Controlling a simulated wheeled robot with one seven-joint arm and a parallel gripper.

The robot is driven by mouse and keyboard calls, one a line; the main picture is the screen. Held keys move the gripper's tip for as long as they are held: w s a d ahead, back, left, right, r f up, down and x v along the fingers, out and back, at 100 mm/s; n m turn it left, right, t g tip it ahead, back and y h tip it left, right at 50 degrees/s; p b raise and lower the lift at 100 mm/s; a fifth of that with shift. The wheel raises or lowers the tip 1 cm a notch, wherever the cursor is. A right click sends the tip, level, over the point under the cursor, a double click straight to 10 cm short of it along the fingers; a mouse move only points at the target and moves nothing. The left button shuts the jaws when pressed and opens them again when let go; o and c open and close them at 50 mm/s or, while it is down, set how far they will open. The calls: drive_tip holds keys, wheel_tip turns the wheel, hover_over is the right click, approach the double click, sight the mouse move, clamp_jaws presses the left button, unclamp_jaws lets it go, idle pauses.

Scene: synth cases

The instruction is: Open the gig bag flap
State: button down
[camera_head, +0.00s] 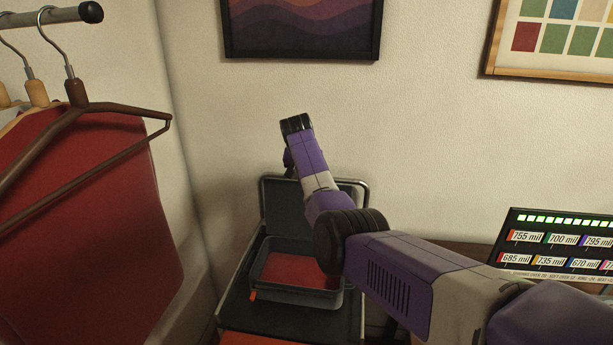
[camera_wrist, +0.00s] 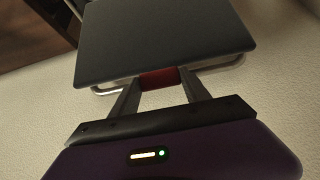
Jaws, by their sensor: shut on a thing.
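The gig bag appears as a dark grey case (camera_head: 335,298) with a red lining, low in the middle of the head view. Its dark grey flap (camera_head: 279,204) stands raised at the back, partly hidden by my arm. In the wrist view the flap (camera_wrist: 165,40) is a broad grey panel with a red tab (camera_wrist: 159,79) at its near edge. My gripper (camera_wrist: 161,84) is shut on this red tab, one finger on each side. In the head view the fingers and the tab are hidden behind my arm.
The case sits on a dark surface with a rounded metal tube (camera_head: 363,215) behind it. Hangers with a red garment (camera_head: 90,220) are at left. A label board with green lights (camera_head: 560,245) stands at right. Pictures (camera_head: 300,28) hang on the wall behind.

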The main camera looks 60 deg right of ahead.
drive_tip(key=shift+w+d+f, duration=0.1)
drive_tip(key=shift+w+d, duration=0.05)
drive_tip(key=shift+d, duration=0.3)
drive_tip(key=c, duration=0.5)
unclamp_jaws()
drive_tip(key=shift+f, duration=0.1)
drive_tip(key=shift+a, duration=0.15)
drive_tip(key=shift+b+v, duration=0.65)
drive_tip(key=shift+v, duration=3.25)
